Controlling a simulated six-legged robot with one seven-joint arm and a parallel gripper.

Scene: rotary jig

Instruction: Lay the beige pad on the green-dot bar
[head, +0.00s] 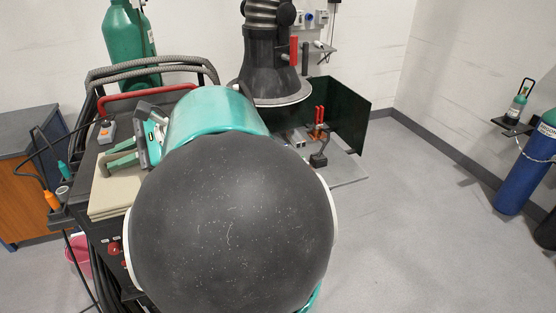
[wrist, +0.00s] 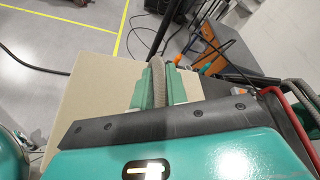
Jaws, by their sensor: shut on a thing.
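My gripper (wrist: 157,88) has green fingers shut on a thin grey-beige piece, which I take as the beige pad (wrist: 157,72), seen edge-on between them. Its face is hidden by the fingers. In the head view my gripper (head: 108,157) is at the left, over a beige board (head: 107,194); the pad cannot be made out there. The board also shows under the fingers in the wrist view (wrist: 88,105). I cannot tell whether the pad touches it. I cannot make out a green-dot bar in either view; my arm hides much of the bench.
Red-handled clamps (head: 319,120) and a black clamp (head: 319,158) stand on a plate before a dark green screen (head: 343,113). A black fume hood (head: 270,65) hangs above. Thick hoses and a red rail (head: 150,95) run behind the gripper. A small grey box (head: 106,131) is close by.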

